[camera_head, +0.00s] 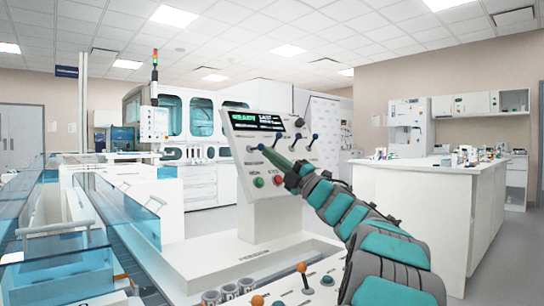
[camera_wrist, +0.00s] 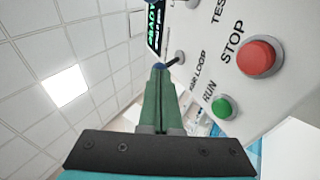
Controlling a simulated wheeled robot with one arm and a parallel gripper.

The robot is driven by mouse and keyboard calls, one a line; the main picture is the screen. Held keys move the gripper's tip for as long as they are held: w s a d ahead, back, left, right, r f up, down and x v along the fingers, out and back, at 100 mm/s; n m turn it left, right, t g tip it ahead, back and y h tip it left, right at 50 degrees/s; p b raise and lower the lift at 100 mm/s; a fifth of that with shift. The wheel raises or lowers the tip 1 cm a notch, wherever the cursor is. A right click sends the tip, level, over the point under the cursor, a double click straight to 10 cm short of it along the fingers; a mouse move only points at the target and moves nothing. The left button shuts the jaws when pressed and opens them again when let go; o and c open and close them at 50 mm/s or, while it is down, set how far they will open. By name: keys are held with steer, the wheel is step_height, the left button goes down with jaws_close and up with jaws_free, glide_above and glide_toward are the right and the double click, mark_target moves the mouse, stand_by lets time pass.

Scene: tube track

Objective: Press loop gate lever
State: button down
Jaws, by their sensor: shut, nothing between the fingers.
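The white control panel (camera_head: 240,150) stands upright ahead, with small levers below a dark screen. The lever whose label ends in "LOOP" has a blue knob (camera_wrist: 158,66) and a dark stem; its knob (camera_head: 261,147) also shows at the panel's left side in the head view. My gripper (camera_head: 267,151) is shut, its green fingers (camera_wrist: 161,100) pointing at this lever. In the wrist view the fingertips overlap the knob's lower edge; whether they touch it I cannot tell.
A red STOP button (camera_wrist: 258,57) and a green RUN button (camera_wrist: 222,107) sit close beside the fingers. Orange-knobbed levers (camera_head: 302,267) and round tube holders (camera_head: 230,291) are on the console below. Clear blue-walled track (camera_head: 120,200) runs at the left. A white counter (camera_head: 430,200) is at right.

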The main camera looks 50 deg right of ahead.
steer(key=shift+s+r+g+h+p, duration=0.1)
steer(key=shift+r+g+h+p, duration=0.25)
steer(key=shift+p, duration=0.1)
steer(key=shift+r+p, duration=0.15)
steer(key=shift+p, duration=0.15)
steer(key=r+p, duration=0.1)
steer(key=r+g+p, duration=0.1)
steer(key=p, duration=0.1)
steer(key=r+g+p, duration=0.1)
steer(key=p, duration=0.1)
steer(key=shift+w+r+m+h, duration=0.25)
steer(key=shift+w+r+m, duration=0.1)
steer(key=shift+r+m, duration=0.05)
steer(key=shift+s, duration=0.15)
